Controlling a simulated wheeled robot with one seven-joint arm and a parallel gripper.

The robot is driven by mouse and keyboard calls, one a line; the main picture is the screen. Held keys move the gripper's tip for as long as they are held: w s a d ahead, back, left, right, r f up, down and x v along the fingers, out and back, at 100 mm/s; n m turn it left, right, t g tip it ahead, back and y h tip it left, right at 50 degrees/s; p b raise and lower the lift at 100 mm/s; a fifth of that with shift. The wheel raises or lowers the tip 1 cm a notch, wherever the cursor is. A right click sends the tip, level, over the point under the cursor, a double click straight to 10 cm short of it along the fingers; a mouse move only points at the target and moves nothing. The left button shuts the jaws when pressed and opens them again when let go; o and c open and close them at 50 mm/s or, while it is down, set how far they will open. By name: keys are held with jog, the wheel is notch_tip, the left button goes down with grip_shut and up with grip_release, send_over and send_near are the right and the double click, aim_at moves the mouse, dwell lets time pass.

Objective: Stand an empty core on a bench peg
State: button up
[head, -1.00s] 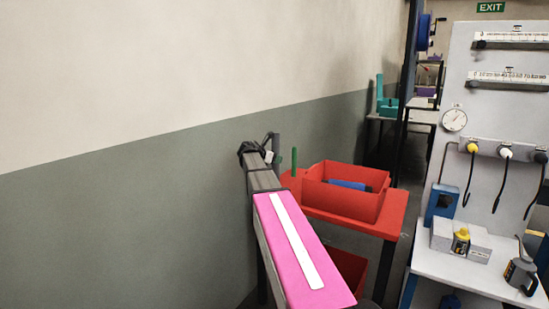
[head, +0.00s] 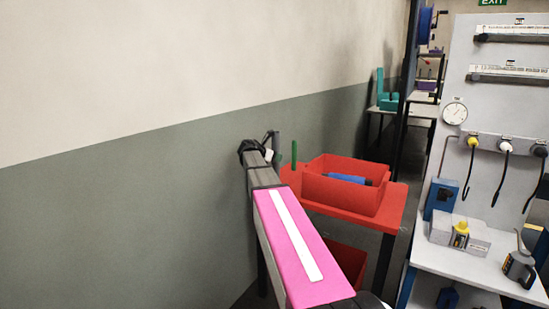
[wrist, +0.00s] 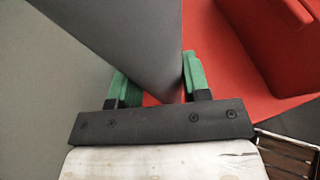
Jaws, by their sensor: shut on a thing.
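My gripper (wrist: 158,82) has green-lined fingers shut on a grey tapered core (wrist: 130,35) in the wrist view. The core slants up and out of that frame, so its far end is cut off. In the head view a grey upright piece, seemingly the same core (head: 276,143), shows at the end of my arm, beside the wall. The gap in depth between core and peg cannot be told. The peg's foot is hidden.
A red bin (head: 340,190) with a blue item (head: 347,179) inside sits on the bench, right of the peg. The grey and cream wall (head: 130,200) runs close along the left. A tool bench (head: 470,265) with a tall panel (head: 490,110) stands at right.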

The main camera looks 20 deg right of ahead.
jog(key=shift+f, duration=0.3)
jog(key=o, duration=1.1)
jog(key=v, duration=1)
jog(key=shift+s+a, duration=0.15)
jog(key=shift+a, duration=0.25)
